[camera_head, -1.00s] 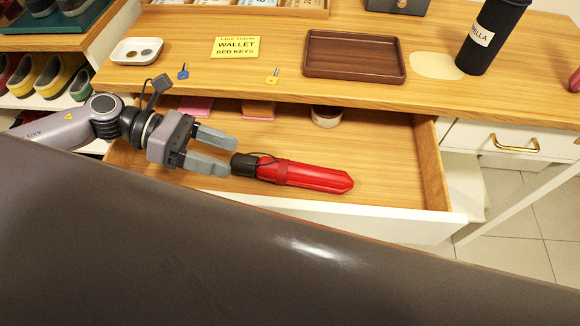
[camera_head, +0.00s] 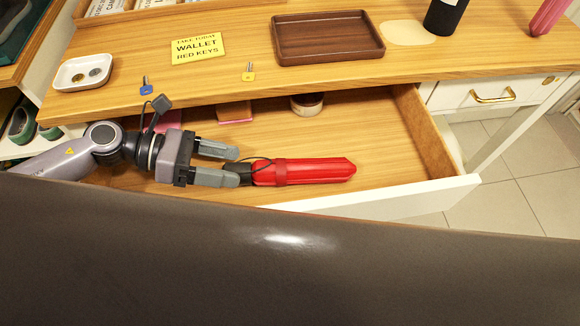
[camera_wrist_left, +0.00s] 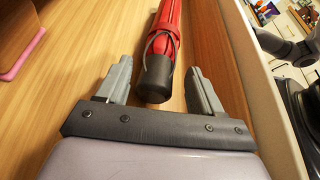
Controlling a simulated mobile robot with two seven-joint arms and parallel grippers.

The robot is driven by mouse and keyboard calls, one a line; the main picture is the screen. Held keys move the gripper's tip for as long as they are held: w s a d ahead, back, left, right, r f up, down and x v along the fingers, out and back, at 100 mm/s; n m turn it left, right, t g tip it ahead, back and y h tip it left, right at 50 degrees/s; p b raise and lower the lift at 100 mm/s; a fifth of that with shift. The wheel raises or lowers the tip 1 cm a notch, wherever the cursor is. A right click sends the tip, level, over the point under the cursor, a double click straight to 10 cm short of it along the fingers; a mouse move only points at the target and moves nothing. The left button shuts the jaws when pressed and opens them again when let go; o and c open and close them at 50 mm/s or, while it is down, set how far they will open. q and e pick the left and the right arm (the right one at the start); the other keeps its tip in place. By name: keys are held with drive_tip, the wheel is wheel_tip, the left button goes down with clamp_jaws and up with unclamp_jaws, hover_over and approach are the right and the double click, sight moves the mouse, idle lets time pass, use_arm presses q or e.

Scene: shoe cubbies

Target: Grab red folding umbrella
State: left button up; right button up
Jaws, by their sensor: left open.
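The red folding umbrella (camera_head: 305,171) lies in the open drawer, its black handle toward my left gripper. In the left wrist view, the black handle (camera_wrist_left: 155,79) reaches in between the two fingers, with a dark cord loop around the red body (camera_wrist_left: 169,20). My left gripper (camera_head: 232,166) is open, one finger on each side of the handle end; it also shows in the left wrist view (camera_wrist_left: 157,84). Gaps show between the handle and both fingers. My right gripper is not in view.
The drawer (camera_head: 380,130) also holds a round tin (camera_head: 307,104) and a small pink-edged item (camera_head: 234,112) at its back. The tabletop above carries a brown tray (camera_head: 328,38), a yellow note (camera_head: 198,48), keys and a white dish (camera_head: 84,73). The drawer's front wall (camera_head: 400,197) runs close to the gripper.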

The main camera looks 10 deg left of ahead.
sight(243, 167)
use_arm(q)
drive_tip(key=shift+p+x, duration=0.4)
drive_tip(key=shift+x, duration=2.35)
drive_tip(key=shift+s+r, duration=0.1)
drive_tip(key=shift+r, duration=0.05)
drive_tip(key=c, duration=1)
drive_tip(key=shift+c, duration=0.2)
drive_tip(key=shift+r, duration=0.15)
